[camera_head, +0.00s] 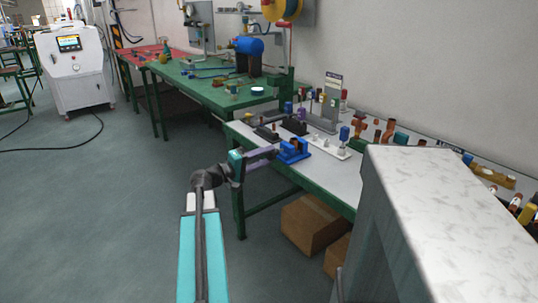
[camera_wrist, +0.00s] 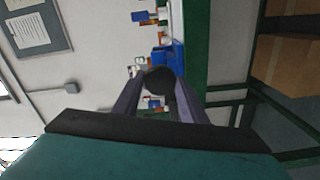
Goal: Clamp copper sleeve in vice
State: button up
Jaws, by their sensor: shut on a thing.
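The blue vice (camera_head: 293,152) stands near the front edge of the grey-topped workbench. A small brown, copper-like piece (camera_head: 295,143) shows at its jaws, probably the copper sleeve; I cannot tell how firmly it sits. My gripper (camera_head: 276,152) reaches in from the left, its purple-grey fingers close to the vice's left side. In the wrist view, my gripper (camera_wrist: 160,88) is shut on a dark round piece (camera_wrist: 159,81). I cannot tell whether this belongs to the vice. Blue vice parts (camera_wrist: 177,54) show beyond it, partly hidden.
Several tools and copper-coloured fittings (camera_head: 375,132) crowd the workbench (camera_head: 332,174) behind and right of the vice. A pale-topped block (camera_head: 450,215) stands in the right foreground. A cardboard box (camera_head: 312,222) sits under the bench.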

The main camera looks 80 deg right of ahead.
jog(key=shift+m+b, duration=1.3)
jog(key=shift+b, duration=1.3)
dwell(0.6)
jog(key=o, duration=1.1)
jog(key=shift+r+n+p, duration=0.15)
jog(key=shift+n+p, duration=0.15)
jog(key=shift+p, duration=0.25)
jog(key=shift+n, duration=0.3)
jog(key=shift+n+p, duration=2)
jog(key=shift+p, duration=0.55)
